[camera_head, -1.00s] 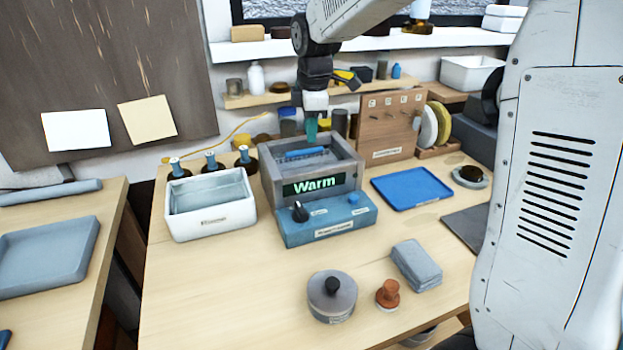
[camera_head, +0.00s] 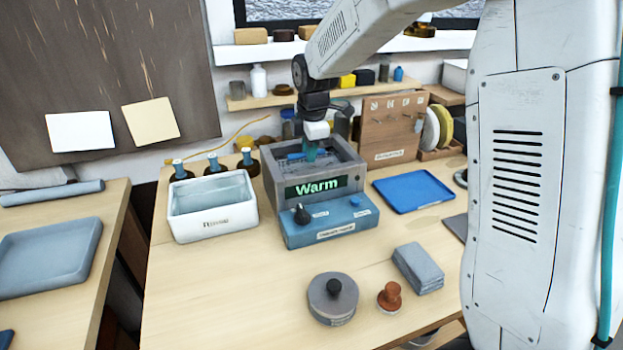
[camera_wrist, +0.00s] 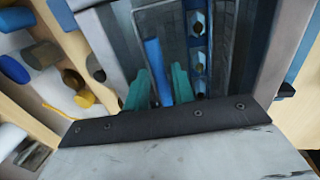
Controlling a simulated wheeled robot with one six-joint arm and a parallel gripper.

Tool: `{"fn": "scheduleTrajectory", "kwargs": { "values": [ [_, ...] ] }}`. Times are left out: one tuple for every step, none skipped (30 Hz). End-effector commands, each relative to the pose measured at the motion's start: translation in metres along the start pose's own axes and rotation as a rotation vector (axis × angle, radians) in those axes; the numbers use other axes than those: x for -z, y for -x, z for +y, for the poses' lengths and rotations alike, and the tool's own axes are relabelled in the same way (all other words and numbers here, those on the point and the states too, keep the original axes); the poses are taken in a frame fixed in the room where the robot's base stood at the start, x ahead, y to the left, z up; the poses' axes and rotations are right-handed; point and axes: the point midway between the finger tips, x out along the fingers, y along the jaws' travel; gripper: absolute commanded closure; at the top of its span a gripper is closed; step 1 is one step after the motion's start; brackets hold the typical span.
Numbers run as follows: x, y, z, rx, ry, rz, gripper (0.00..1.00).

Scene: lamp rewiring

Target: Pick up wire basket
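The wire basket sits inside the grey square tank (camera_head: 356,170) with the green "Warm" display. Its blue handle bar (camera_head: 296,156) shows near the top of the tank, and in the wrist view the bar (camera_wrist: 155,60) is long and upright in the picture. My gripper (camera_head: 310,155) points down into the tank. In the wrist view its two teal fingers (camera_wrist: 160,85) stand apart, one on each side of the blue bar. They look open, with no clear grip on it. The basket's mesh is mostly hidden by the tank wall and my gripper.
A white tray-like tub (camera_head: 215,222) stands left of the tank, with several dark bottles (camera_head: 213,164) behind it. A blue tray (camera_head: 413,189) lies to the right.

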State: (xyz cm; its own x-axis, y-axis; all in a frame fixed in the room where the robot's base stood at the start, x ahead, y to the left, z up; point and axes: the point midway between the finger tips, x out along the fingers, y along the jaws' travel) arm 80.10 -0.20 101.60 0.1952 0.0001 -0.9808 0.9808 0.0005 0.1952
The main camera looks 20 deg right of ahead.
Motion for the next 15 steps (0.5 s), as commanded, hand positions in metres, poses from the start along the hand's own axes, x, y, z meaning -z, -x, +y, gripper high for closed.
{"fn": "scheduleTrajectory", "kwargs": {
  "values": [
    [-0.0001, 0.0003, 0.0, 0.0, 0.0, 0.0, 0.75],
    [-0.0001, 0.0003, 0.0, 0.0, 0.0, 0.0, 0.75],
    [-0.0001, 0.0004, 0.0, 0.0, 0.0, 0.0, 0.75],
    [-0.0001, 0.0004, 0.0, 0.0, 0.0, 0.0, 0.8],
    [-0.0001, 0.0004, 0.0, 0.0, 0.0, 0.0, 0.89],
    [-0.0002, 0.0005, -0.0001, 0.0, -0.001, 0.0, 1.0],
    [-0.0002, 0.0005, -0.0001, 0.0, -0.001, 0.0, 1.0],
    [-0.0002, 0.0005, -0.0001, 0.0, -0.001, 0.0, 1.0],
    [-0.0002, 0.0006, -0.0001, 0.0, -0.001, 0.0, 1.0],
    [-0.0002, 0.0008, 0.0001, -0.001, -0.001, 0.0, 1.0],
    [-0.0002, 0.0008, 0.0001, -0.001, -0.001, 0.0, 1.0],
    [-0.0002, 0.0009, 0.0001, -0.001, -0.001, 0.0, 1.0],
    [-0.0002, 0.0009, 0.0001, -0.001, -0.001, 0.0, 1.0],
    [-0.0002, 0.0009, 0.0001, 0.0, -0.001, 0.0, 1.0],
    [-0.0002, 0.001, 0.0001, -0.001, -0.001, 0.0, 1.0]
  ]
}}
